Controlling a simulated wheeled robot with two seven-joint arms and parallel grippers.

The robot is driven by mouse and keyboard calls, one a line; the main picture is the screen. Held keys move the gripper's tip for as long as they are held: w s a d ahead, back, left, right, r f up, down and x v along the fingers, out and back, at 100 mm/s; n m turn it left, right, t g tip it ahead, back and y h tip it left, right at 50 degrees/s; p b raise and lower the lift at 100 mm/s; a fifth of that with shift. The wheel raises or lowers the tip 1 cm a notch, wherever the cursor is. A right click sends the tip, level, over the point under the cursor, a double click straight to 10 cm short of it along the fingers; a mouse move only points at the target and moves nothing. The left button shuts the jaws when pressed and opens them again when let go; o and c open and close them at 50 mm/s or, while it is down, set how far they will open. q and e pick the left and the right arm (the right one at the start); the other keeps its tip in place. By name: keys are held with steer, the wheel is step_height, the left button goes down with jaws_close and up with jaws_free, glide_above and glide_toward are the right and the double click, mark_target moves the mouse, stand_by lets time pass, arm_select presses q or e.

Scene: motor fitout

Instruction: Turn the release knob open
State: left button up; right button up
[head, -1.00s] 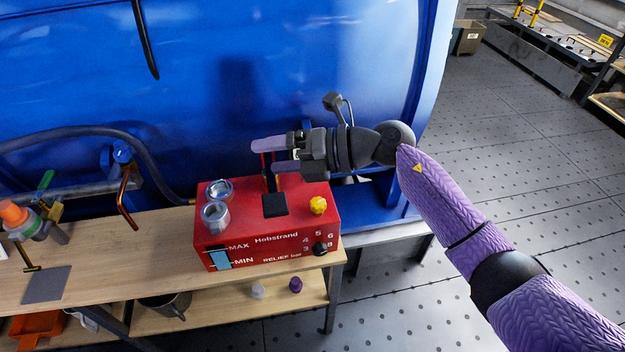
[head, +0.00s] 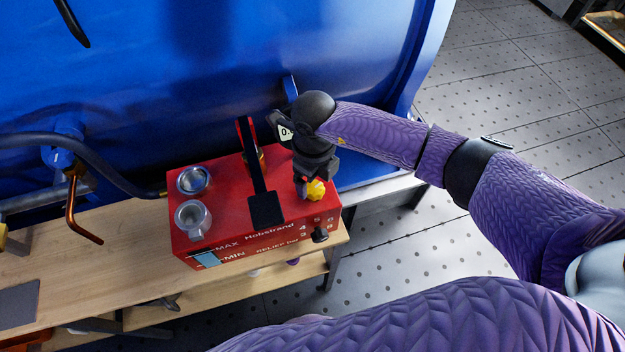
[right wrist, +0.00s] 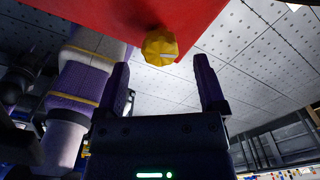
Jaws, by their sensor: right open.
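The yellow knob (head: 316,190), which I take for the release knob, sits on top of the red pump box (head: 225,222) near its right front corner. My right gripper (head: 306,190) points down over it from behind, open. In the right wrist view the knob (right wrist: 160,46) shows between and just beyond the two open fingertips (right wrist: 163,64), with a gap on each side. A light mark shows on the knob's face. In the head view the gripper partly hides the knob, so I cannot tell whether they touch. My left gripper is out of view.
A black lever (head: 262,180) stands on the box left of my gripper. Two metal cups (head: 194,180) are at its left end. A black knob (head: 320,235) is on the front face. The blue tank (head: 230,70) rises behind the wooden bench (head: 110,255).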

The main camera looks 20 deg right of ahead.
mark_target(313, 186)
step_height(313, 186, down, 3)
steer(key=shift+r, duration=0.15)
jaws_close()
steer(key=shift+n+b, duration=0.45)
steer(key=shift+n, duration=0.25)
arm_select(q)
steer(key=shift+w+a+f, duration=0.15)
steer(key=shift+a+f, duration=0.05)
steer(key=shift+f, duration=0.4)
arm_select(e)
jaws_free()
